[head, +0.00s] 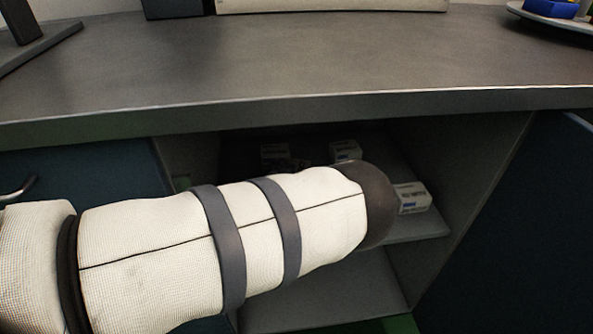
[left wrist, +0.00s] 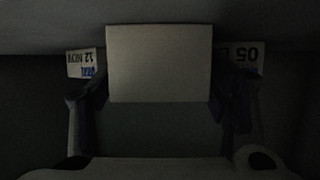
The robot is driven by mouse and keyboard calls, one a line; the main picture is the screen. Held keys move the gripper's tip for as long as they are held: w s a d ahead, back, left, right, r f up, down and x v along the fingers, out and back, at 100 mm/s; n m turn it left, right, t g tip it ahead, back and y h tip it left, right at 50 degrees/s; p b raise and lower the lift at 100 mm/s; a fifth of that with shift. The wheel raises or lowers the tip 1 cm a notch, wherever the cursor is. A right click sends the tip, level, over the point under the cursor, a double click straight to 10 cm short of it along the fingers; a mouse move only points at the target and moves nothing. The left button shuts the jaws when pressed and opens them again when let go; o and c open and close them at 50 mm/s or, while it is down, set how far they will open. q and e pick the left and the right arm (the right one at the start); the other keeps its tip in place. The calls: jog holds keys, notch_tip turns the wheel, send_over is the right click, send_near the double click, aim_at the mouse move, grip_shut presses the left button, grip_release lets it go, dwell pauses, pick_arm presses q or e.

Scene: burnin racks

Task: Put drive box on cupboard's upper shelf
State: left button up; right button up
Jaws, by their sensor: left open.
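My left gripper (left wrist: 160,103) is inside the cupboard (head: 495,165) in the left wrist view, its fingers open. A plain pale box (left wrist: 160,65), which looks like a drive box, lies between the fingers with a narrow dark gap on each side. I cannot tell whether it rests on the shelf. In the head view my left arm reaches into the cupboard from the left and hides the gripper. The upper shelf (head: 418,227) shows at the right of the arm, with a white labelled box (head: 411,198) on it. My right gripper is not in view.
Two more white boxes stand deeper on the shelf, one in the middle (head: 345,151) and one at left (head: 274,153). Labelled boxes flank the pale box, left (left wrist: 82,63) and right (left wrist: 240,58). The grey countertop (head: 290,60) overhangs the cupboard. The lower compartment floor (head: 335,290) looks clear.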

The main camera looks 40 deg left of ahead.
pick_arm(q)
jog(key=shift+r, duration=0.2)
jog(key=p+v, duration=0.3)
jog(key=v, duration=0.8)
jog(key=shift+s+d+r+p, duration=0.1)
jog(key=shift+s+d+p, duration=0.05)
jog(key=shift+p, duration=0.25)
jog(key=shift+s+d, duration=0.15)
jog(key=shift+s, duration=0.1)
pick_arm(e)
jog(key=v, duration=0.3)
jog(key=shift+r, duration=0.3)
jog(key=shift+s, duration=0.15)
